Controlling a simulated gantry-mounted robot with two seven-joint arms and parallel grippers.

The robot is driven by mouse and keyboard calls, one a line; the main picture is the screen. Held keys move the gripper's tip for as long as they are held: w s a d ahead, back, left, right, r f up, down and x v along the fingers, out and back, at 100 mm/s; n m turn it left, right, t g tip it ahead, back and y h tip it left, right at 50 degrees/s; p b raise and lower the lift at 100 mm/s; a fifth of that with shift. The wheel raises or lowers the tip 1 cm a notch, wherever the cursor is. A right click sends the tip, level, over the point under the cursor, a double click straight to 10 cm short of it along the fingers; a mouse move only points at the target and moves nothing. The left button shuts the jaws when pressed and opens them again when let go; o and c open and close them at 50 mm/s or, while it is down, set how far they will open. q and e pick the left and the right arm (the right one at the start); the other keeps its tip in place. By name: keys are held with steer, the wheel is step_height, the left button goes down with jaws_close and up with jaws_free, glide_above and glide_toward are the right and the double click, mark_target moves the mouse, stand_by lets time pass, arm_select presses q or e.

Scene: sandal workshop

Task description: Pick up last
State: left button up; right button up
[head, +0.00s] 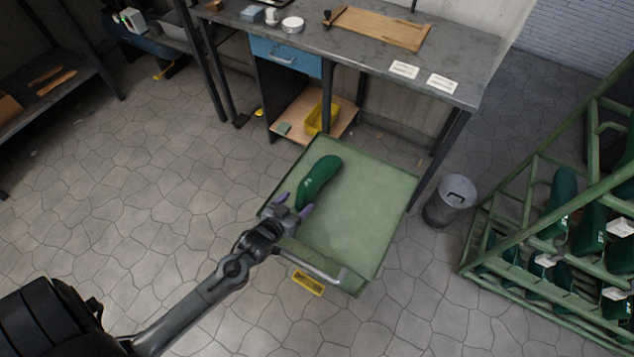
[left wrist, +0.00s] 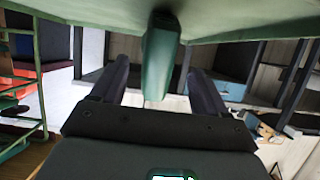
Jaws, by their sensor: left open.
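A dark green last (head: 319,179) lies on the light green tray top of a cart (head: 362,213), near its left side. In the left wrist view the last (left wrist: 160,52) hangs down from the top of the picture, with its near end between my fingers. My left gripper (head: 293,203) is open at the near end of the last, one purple-grey finger on each side. In the left wrist view both fingers of the left gripper (left wrist: 160,85) show gaps to the last. My right gripper is in neither view.
A grey workbench (head: 449,61) with a wooden board (head: 378,28) stands behind the cart. A grey bin (head: 450,200) stands right of the cart. A green rack (head: 487,226) with several green lasts is at the far right. The rest of the tray is bare.

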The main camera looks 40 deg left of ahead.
mark_target(300, 199)
arm_select(q)
steer(key=shift+w+a+f+b, duration=0.1)
steer(key=shift+w+f+b, duration=0.25)
steer(key=shift+b, duration=0.15)
steer(key=b+x, duration=0.2)
steer(key=x, duration=0.2)
steer(key=shift+w+r+b, duration=0.1)
steer(key=shift+w+b, duration=0.1)
steer(key=shift+b, duration=0.1)
steer(key=shift+s, duration=0.1)
steer(key=c, duration=1)
steer(key=shift+r, duration=0.15)
steer(key=shift+c, duration=0.4)
